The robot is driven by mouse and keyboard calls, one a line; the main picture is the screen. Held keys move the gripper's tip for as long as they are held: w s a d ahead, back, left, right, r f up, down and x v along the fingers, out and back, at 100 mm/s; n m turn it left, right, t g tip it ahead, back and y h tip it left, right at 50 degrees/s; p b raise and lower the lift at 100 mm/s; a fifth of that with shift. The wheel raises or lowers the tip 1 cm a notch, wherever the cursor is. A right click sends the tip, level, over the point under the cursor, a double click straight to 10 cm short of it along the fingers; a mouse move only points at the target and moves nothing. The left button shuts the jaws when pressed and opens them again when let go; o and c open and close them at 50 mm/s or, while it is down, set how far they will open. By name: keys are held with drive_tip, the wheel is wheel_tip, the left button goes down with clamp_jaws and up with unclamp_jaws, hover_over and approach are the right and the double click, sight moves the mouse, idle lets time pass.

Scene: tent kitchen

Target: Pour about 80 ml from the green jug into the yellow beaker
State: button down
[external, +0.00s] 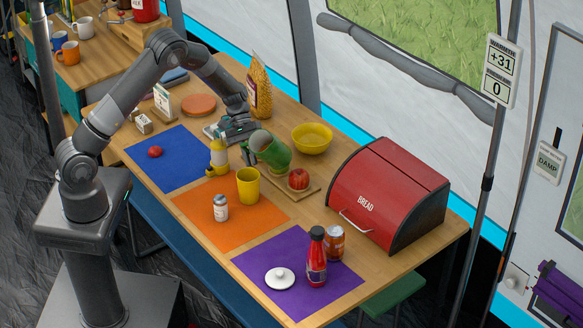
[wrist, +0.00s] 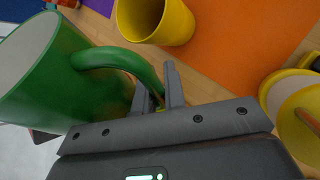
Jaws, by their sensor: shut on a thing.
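The yellow beaker (external: 248,187) stands upright at the back edge of the orange mat. In the wrist view the yellow beaker (wrist: 172,22) is at the top, apart from the jug. No stream shows, and the liquid levels cannot be seen.
A white-capped jar (external: 220,208) is on the orange mat (external: 250,230). A tomato on a board (external: 299,180), a yellow bowl (external: 312,138) and a red bread bin (external: 388,190) are to the right.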

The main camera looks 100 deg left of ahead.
sight(257, 146)
drive_tip(key=shift+w+a+r+m+t+y, duration=0.4)
drive_tip(key=shift+r+t+y, duration=0.25)
drive_tip(key=shift+y, duration=0.2)
drive_tip(key=shift+w+a+r+m+t+y, duration=0.3)
drive_tip(key=shift+a+r+m+t+y, duration=0.15)
drive_tip(key=shift+r+t+y, duration=0.3)
drive_tip(key=shift+f, duration=0.2)
drive_tip(key=shift+w+a+f+t+y+p, duration=0.2)
drive_tip(key=shift+a+t+y+p, duration=0.15)
drive_tip(key=shift+t+y+p, duration=0.25)
drive_tip(key=shift+r+t+p, duration=0.3)
drive_tip(key=shift+r+p, duration=0.05)
drive_tip(key=shift+p, duration=0.2)
